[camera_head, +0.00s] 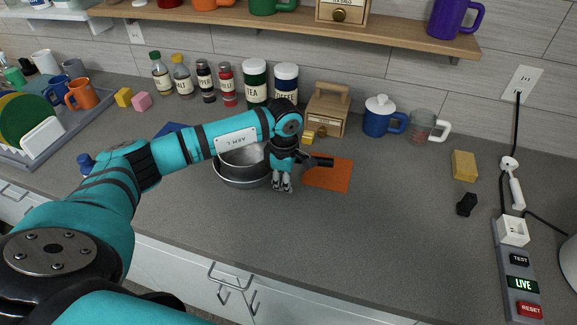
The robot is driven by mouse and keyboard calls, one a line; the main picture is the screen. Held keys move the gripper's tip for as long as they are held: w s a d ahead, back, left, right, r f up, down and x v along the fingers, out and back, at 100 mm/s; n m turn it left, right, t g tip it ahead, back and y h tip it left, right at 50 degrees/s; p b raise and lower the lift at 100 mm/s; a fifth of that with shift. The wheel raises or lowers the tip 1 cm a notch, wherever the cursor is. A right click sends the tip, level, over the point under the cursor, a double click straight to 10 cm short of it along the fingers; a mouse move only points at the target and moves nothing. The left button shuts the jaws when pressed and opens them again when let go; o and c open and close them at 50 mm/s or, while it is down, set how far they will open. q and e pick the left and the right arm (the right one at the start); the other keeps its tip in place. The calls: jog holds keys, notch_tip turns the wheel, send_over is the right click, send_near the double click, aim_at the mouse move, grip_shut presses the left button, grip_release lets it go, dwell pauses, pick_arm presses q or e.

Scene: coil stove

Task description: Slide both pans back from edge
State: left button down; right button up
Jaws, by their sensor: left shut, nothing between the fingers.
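A round metal pan (240,181) with a dark outside and a lighter grey inside sits on the grey countertop, partly covered by my left forearm. A second rim seems to show within it, but I cannot tell whether this is a second pan. A short dark handle (320,162) sticks out to the right of my wrist, over an orange mat; its join to a pan is hidden. My left gripper (283,184) points down at the pan's right side, fingers shut and empty. I cannot tell whether it touches the pan. My right gripper is out of view.
Behind stand spice bottles, canisters, a wooden box (328,108), a blue lidded mug (379,117) and a glass mug (422,125). A yellow sponge (464,165) and a power strip (519,275) are at right. The counter's front middle is clear.

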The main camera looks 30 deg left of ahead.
aim_at(274, 188)
pick_arm(q)
jog(key=shift+s+a+r+p, duration=0.1)
jog(key=shift+s+a+p, duration=0.1)
jog(key=shift+a, duration=0.55)
jog(key=shift+s+a+r+p, duration=0.1)
jog(key=shift+s+a+p, duration=0.1)
jog(key=shift+a, duration=0.55)
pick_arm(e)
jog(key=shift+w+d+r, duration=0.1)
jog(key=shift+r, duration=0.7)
pick_arm(q)
jog(key=shift+w, duration=0.1)
